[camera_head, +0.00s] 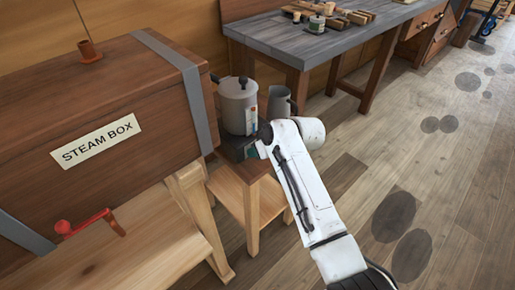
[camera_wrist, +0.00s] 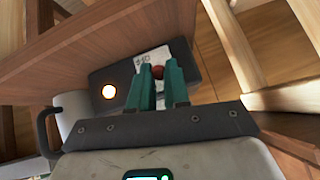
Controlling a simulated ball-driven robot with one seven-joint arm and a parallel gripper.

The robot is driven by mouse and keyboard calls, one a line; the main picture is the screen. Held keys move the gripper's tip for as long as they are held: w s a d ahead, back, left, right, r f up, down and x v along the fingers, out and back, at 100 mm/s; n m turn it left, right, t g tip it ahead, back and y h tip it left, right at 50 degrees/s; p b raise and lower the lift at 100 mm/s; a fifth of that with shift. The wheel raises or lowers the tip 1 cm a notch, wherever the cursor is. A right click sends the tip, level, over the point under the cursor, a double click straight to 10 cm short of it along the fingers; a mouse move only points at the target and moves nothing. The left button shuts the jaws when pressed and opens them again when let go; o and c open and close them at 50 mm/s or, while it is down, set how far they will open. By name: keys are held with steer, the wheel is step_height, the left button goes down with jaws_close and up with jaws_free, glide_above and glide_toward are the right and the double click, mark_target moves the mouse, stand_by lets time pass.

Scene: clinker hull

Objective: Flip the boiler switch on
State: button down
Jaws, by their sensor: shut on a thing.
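The boiler (camera_head: 238,106) is a light grey pot with a dark lid knob, standing on a small wooden stand beside the steam box. In the wrist view, a dark switch box (camera_wrist: 199,62) carries a white label, a round glowing lamp (camera_wrist: 109,92) and a red switch knob (camera_wrist: 157,72). My gripper (camera_wrist: 158,75) has its teal fingers on either side of the red knob, shut on it. In the head view, my gripper (camera_head: 250,150) is low by the boiler's base, mostly hidden by my white wrist.
The steam box (camera_head: 115,100), with a red handle (camera_head: 90,223), stands at the left. A grey jug (camera_head: 279,102) stands just right of the boiler. A grey-topped workbench (camera_head: 300,47) is behind. The floor to the right is clear, with dark round patches.

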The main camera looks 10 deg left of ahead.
stand_by(0.4)
steer(key=c, duration=1.2)
jaws_free()
steer(key=p+v, duration=0.1)
steer(key=v, duration=1)
steer(key=shift+w, duration=0.15)
